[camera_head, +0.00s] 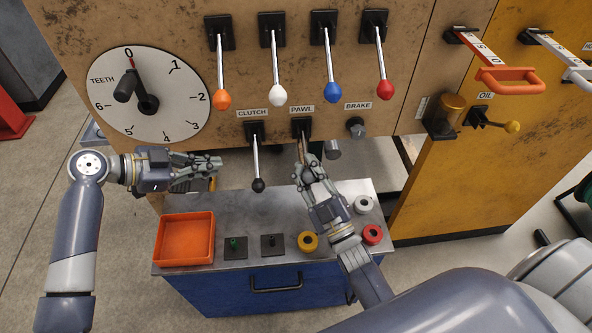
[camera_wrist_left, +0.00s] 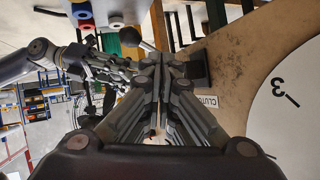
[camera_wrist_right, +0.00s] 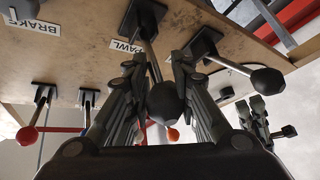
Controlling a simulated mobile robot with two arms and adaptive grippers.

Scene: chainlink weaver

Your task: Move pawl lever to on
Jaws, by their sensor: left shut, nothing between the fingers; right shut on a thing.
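The pawl lever (camera_head: 301,142) hangs from its black mount under the PAWL label (camera_head: 302,109) on the panel. My right gripper (camera_head: 304,166) is shut on this lever, and its fingers hide the lower part in the head view. In the right wrist view the lever's dark knob (camera_wrist_right: 165,103) sits between the fingers, with the rod (camera_wrist_right: 152,58) running up to the mount. My left gripper (camera_head: 219,167) is shut and empty, left of the clutch lever and apart from it. Its closed fingers (camera_wrist_left: 160,64) also show in the left wrist view.
The clutch lever (camera_head: 257,168) hangs between my grippers, close to both. The brake mount (camera_head: 356,126) is to the right. Orange, white, blue and red levers (camera_head: 278,70) hang above. Below, a bench (camera_head: 205,273) carries an orange tray (camera_head: 185,239) and several spools.

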